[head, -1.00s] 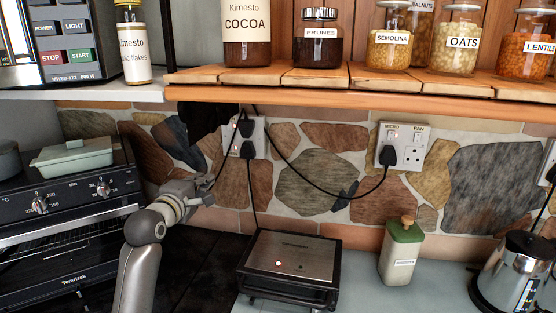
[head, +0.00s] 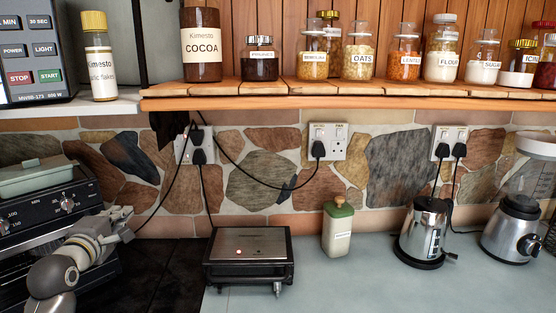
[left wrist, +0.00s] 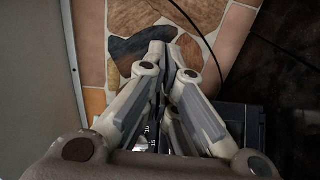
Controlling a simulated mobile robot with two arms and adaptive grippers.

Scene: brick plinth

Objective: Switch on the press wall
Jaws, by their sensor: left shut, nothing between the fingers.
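The press (head: 250,257) is a black sandwich press with a metal lid on the counter; a small red lamp shows lit on it. A black cord runs up from behind it to the left wall socket plate (head: 183,150), where black plugs and cords cover part of the plate. I cannot read its labels or switch positions. My left gripper (head: 127,226) is shut and empty, below and left of that plate and apart from it. In the left wrist view its closed fingers (left wrist: 172,60) point toward the stone wall. My right gripper is not in view.
A middle socket plate (head: 327,141) and a right one (head: 449,143) also hold plugs. An oven (head: 48,213) stands at left. A green-lidded canister (head: 338,230), kettle (head: 423,232) and blender (head: 512,228) stand on the counter. A jar shelf (head: 350,92) overhangs the wall.

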